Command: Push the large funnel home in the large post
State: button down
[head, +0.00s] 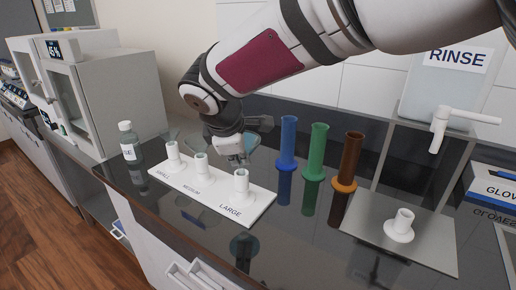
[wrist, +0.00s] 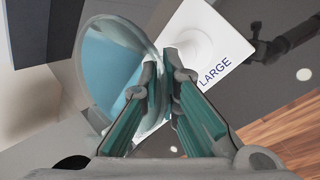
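The large funnel (wrist: 108,62) is a wide, clear, bluish cone with a round rim, left of centre in the wrist view. My gripper (wrist: 160,68) has its fingertips close together on the funnel's right rim and looks shut on it. In the head view my gripper (head: 240,158) is just behind the white board, near the large post (head: 241,185). The white large post (wrist: 198,38) stands by the LARGE label, and the funnel appears beside it, apart from it. The funnel's stem is hidden, and the funnel is hard to make out in the head view.
The white board (head: 190,188) also carries the medium post (head: 201,168) and small post (head: 172,155). A bottle (head: 128,143) stands left. Blue (head: 288,140), green (head: 316,150) and brown (head: 350,160) cylinders stand right. A rinse tank (head: 443,90) stands further right.

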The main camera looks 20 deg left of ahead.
jog(key=shift+f+b, duration=1.15)
jog(key=shift+f, duration=0.3)
jog(key=c, duration=1.7)
grip_release()
jog(key=v, duration=1.2)
